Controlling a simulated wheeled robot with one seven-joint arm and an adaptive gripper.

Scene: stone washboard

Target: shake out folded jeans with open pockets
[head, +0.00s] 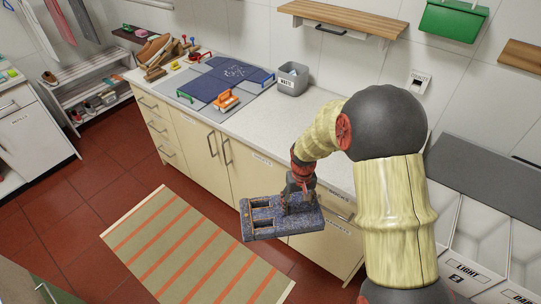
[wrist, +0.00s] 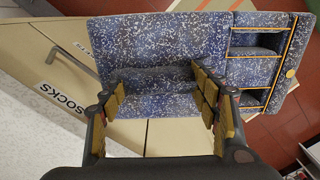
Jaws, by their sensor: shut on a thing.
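The folded jeans (head: 262,228) are a thick, stiff-looking blue slab with white speckles and orange seams. My gripper (head: 298,203) is shut on them and holds them in the air in front of the counter's lower cabinets, above the floor. In the wrist view the jeans (wrist: 160,38) lie across the picture. The fingers of my gripper (wrist: 155,76) stand on either side of a raised part of them. Two open pocket recesses show at the right end in the wrist view. Whether anything is inside them I cannot tell.
On the counter (head: 285,115) lie a dark blue panel with coloured handles (head: 225,82) and an orange block-like tool (head: 225,101). A grey waste bin (head: 293,82) stands beside them. A striped rug (head: 190,250) covers floor below. White bins (head: 475,235) stand at right.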

